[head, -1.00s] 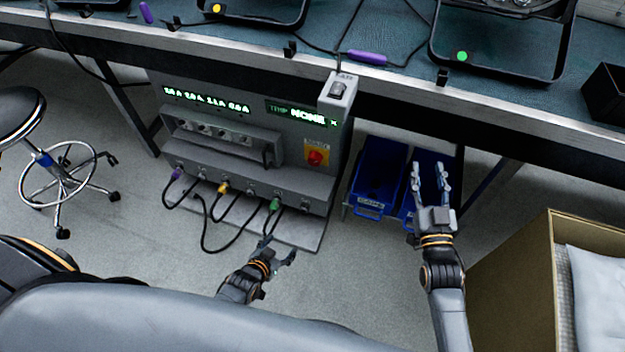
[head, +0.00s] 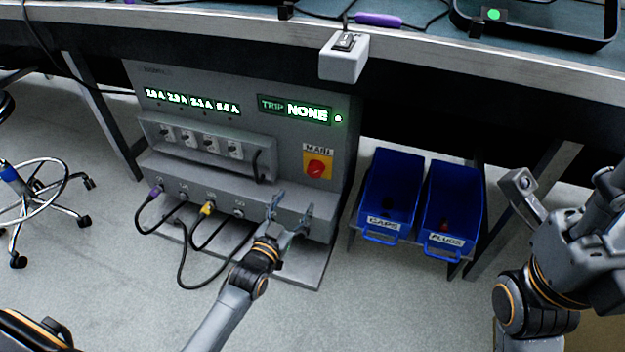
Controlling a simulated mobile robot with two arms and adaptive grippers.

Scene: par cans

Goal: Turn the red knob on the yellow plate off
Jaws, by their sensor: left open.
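The red knob (head: 316,167) sits on the yellow plate (head: 326,177) under a "MAIN" label, at the right of the grey panel's front. The display (head: 296,109) above it reads "TRIP NONE" with a lit green dot. My left gripper (head: 292,207) is open, with its fingers pointing up, in front of the panel's lower ledge. In the picture it is below and slightly left of the knob, apart from it. The green plug is not visible, perhaps hidden by this gripper.
Cables with purple (head: 157,191) and yellow (head: 207,208) plugs hang from the ledge. A grey switch box (head: 344,58) is on the table edge above. Blue bins marked "CAPS" (head: 383,221) and "PLUGS" (head: 444,240) stand right of the panel. A stool (head: 40,190) is at left.

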